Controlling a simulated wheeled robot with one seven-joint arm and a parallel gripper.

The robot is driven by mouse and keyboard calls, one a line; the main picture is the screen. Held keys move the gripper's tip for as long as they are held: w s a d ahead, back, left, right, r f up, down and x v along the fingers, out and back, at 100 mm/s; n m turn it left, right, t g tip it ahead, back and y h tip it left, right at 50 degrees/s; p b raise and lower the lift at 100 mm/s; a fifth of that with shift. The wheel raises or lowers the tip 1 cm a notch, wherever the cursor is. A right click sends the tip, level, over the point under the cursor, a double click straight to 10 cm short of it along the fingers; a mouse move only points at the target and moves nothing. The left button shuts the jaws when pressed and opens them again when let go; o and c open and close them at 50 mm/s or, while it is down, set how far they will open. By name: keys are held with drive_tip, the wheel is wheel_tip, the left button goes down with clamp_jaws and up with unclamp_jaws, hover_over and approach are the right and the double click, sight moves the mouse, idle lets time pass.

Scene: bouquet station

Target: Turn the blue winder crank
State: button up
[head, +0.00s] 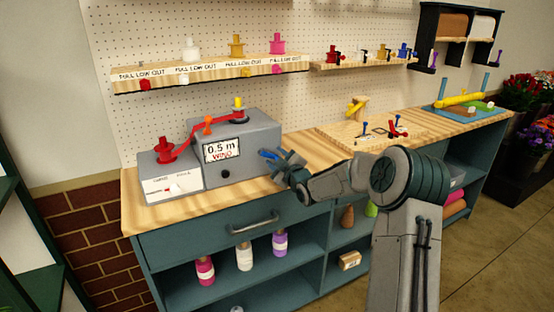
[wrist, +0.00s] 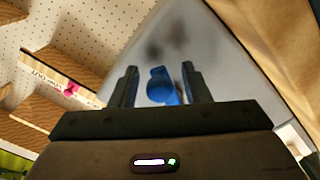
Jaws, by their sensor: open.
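The blue winder crank (wrist: 161,88) shows in the wrist view, between the two fingers of my gripper (wrist: 160,76). The fingers are apart, with a gap visible on each side of the crank. In the head view the blue crank (head: 267,154) sticks out at the right side of the grey winder box (head: 262,128), and my gripper (head: 277,160) is right at it. The box carries a display reading 0.5 m. A red ribbon (head: 200,131) runs from a red spool (head: 166,150) to the box top. The crank's base is partly hidden by my gripper.
The winder stands at the left of the wooden bench top (head: 305,148). A wooden board (head: 352,134) with small coloured levers lies to the right. A drawer handle (head: 254,222) juts from the bench front.

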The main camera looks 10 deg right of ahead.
sight(256, 163)
clamp_jaws()
drive_tip(key=shift+f+b, duration=0.15)
drive_tip(key=shift+b, duration=0.2)
drive_tip(key=shift+a+f+m+b, duration=0.25)
drive_tip(key=shift+f+m+b, duration=0.1)
drive_tip(key=shift+m+b, duration=0.65)
drive_tip(key=m, duration=0.1)
drive_tip(key=m+b, duration=0.1)
drive_tip(key=a+f+m+b, duration=0.1)
drive_tip(key=shift+s+m, duration=0.25)
drive_tip(key=shift+m, duration=0.05)
drive_tip(key=m, duration=0.1)
drive_tip(key=m+b, duration=0.1)
drive_tip(key=shift+s+a+f+m, duration=0.1)
drive_tip(key=shift+a+m, duration=0.25)
drive_tip(key=shift+m, duration=0.05)
drive_tip(key=m, duration=0.1)
drive_tip(key=a+m+b, duration=0.1)
drive_tip(key=m, duration=0.1)
drive_tip(key=shift+s+a+f+m, duration=0.15)
drive_tip(key=shift+s+a+m, duration=0.1)
drive_tip(key=shift+m, duration=0.15)
drive_tip(key=m, duration=0.1)
drive_tip(key=a+m, duration=0.1)
drive_tip(key=m, duration=0.1)
drive_tip(key=m+b, duration=0.1)
drive_tip(key=m, duration=0.1)
drive_tip(key=shift+s+a+r, duration=0.25)
drive_tip(key=shift+s+a, duration=0.05)
drive_tip(key=shift+a, duration=0.1)
